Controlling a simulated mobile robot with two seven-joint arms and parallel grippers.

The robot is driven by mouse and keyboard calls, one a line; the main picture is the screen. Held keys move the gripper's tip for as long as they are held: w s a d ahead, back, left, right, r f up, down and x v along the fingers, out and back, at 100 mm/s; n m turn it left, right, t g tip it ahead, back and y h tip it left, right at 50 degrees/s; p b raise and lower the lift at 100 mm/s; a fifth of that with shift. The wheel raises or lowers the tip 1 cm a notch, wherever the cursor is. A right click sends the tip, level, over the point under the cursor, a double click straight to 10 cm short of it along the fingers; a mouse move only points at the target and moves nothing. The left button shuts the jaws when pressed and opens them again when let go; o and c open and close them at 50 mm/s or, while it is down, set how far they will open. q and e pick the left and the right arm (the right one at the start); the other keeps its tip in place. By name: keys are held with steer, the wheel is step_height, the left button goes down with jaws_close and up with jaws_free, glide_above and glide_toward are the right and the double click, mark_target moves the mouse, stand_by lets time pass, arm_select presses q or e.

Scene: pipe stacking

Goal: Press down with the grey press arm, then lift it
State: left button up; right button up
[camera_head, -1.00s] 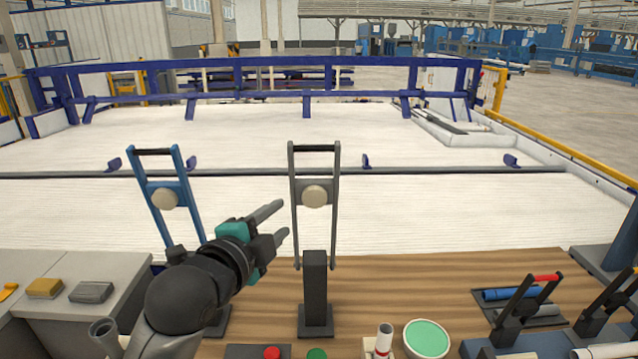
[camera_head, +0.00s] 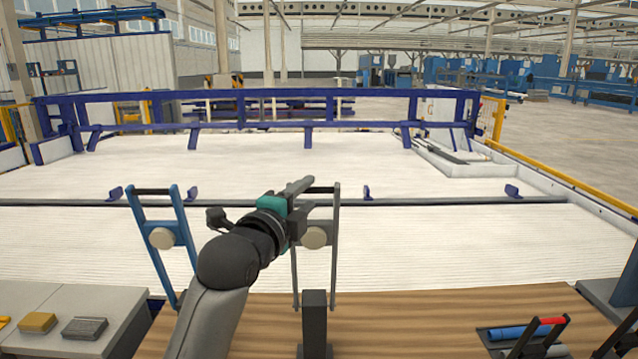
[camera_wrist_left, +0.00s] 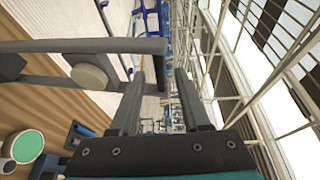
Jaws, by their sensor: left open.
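The grey press arm (camera_head: 337,250) stands upright as a two-legged frame with a dark top bar and a round beige pad (camera_head: 314,238). It also shows in the left wrist view (camera_wrist_left: 90,45), with its beige pad. My left gripper (camera_head: 311,194) is open at the upper left of this frame, its fingertips overlapping the top bar in the head view. In the left wrist view, the open fingers (camera_wrist_left: 161,75) point toward the bar end; whether they touch it I cannot tell. The dark press post (camera_head: 315,315) stands below. My right gripper is out of view.
A blue press arm (camera_head: 180,235) stands upright to the left. A grey side table (camera_head: 60,310) holds a yellow block (camera_head: 38,322) and a grey block (camera_head: 85,328). A red-handled clamp (camera_head: 545,328) and blue pipe (camera_head: 507,333) sit at right. The wooden worktop (camera_head: 420,310) is clear between.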

arm_select(q)
steer(key=shift+p+x, duration=0.3)
steer(key=shift+x, duration=2.95)
steer(key=shift+d, duration=0.1)
jaws_close()
